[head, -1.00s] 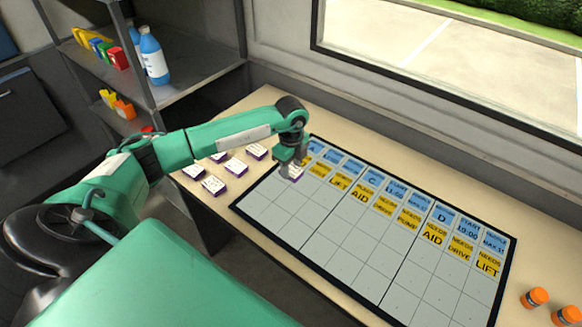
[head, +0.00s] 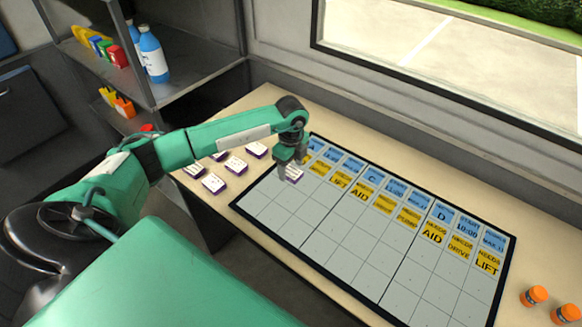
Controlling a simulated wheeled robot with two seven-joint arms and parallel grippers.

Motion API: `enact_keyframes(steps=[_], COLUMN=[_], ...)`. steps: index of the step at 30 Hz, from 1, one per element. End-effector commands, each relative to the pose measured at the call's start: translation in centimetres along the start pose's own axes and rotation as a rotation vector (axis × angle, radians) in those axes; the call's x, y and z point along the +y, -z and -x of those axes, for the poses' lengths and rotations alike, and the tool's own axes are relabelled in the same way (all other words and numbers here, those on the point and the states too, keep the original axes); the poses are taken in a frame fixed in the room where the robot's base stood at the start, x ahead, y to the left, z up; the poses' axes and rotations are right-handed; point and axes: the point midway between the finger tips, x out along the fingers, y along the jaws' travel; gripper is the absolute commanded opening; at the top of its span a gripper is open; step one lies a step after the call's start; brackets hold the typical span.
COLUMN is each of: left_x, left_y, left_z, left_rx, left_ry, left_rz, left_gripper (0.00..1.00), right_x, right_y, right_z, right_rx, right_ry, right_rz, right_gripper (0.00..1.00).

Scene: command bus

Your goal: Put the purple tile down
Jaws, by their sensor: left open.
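A purple tile (head: 294,173) with a white top lies at the upper left of the grey grid board (head: 350,236), just below the yellow cards. My left gripper (head: 288,166) is open right over this tile and hides part of it. I cannot tell whether the fingers touch it. Several more purple tiles with white tops, such as one (head: 213,183), lie on the table left of the board. My right gripper is not in view.
Blue cards (head: 441,214) and yellow cards (head: 433,232) fill the board's upper rows; its lower cells are bare. Orange-capped bottles (head: 534,296) stand at the table's right end. A shelf (head: 190,75) with blue bottles (head: 153,55) stands behind my left arm.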

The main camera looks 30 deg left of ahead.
Motion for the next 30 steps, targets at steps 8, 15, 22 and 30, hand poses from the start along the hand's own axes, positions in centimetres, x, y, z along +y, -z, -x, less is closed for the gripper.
enact_keyframes(steps=[8, 15, 22, 30], left_x=[-0.1, -0.1, 0.0, 0.0], left_y=[0.0, 0.0, 0.0, 0.0], left_z=[5.6, 9.9, 11.4, 11.4], left_rx=[0.000, 0.000, 0.000, 0.000], left_ry=[0.008, 0.005, 0.002, 0.001], left_rz=[-0.001, 0.000, 0.000, 0.000], left_gripper=[0.63, 0.63, 0.63, 0.63], right_x=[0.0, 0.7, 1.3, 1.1], right_y=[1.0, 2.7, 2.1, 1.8], right_z=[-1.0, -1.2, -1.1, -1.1], right_rx=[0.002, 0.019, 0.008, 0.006], right_ry=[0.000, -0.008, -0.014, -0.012], right_rz=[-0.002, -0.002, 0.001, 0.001], right_gripper=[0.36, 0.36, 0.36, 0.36])
